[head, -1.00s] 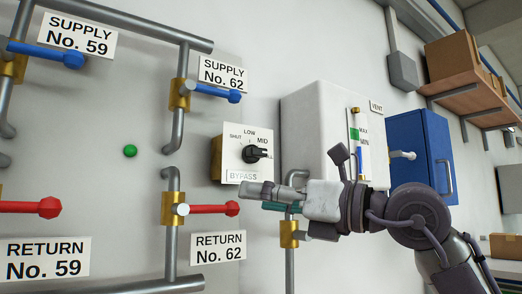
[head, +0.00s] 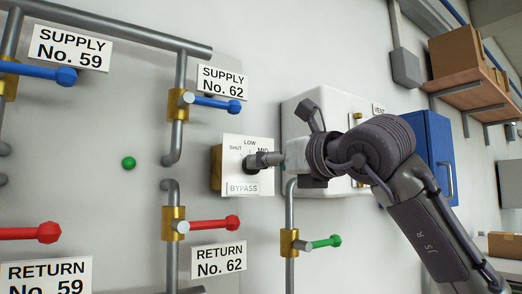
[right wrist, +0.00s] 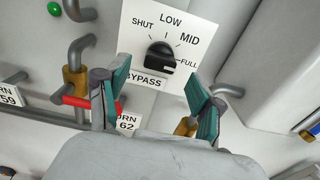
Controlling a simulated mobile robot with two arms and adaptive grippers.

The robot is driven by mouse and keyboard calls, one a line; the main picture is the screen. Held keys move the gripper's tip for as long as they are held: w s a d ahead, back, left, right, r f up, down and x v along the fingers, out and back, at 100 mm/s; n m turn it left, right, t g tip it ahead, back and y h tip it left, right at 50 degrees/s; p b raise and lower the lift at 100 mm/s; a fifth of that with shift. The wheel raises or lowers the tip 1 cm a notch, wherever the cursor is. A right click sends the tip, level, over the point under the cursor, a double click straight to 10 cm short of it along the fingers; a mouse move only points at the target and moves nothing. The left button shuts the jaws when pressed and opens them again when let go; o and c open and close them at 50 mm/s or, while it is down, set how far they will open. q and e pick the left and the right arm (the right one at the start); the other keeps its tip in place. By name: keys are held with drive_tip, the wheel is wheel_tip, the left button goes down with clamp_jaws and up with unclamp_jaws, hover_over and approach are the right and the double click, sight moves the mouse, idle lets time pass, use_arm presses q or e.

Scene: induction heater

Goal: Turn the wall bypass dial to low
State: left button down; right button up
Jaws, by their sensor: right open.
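The bypass dial (right wrist: 160,56) is a black knob on a white plate (right wrist: 142,20) marked SHUT, LOW, MID and FULL. Its white pointer line is toward FULL in the right wrist view. My right gripper (right wrist: 148,78) is open, with one teal-padded finger on each side below the knob in that view, and nothing between them. My left gripper is not in view.
Left of the dial are pipes with a blue supply handle (head: 218,103) and a red return handle (head: 215,225). A green-handled valve (head: 326,241) is below my right arm. A white wall box (head: 308,103) and blue cabinet (head: 440,150) stand to the right.

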drive_tip(key=p+x, duration=0.1)
drive_tip(key=x, duration=0.3)
drive_tip(key=c, duration=1.1)
drive_tip(key=shift+c, duration=0.2)
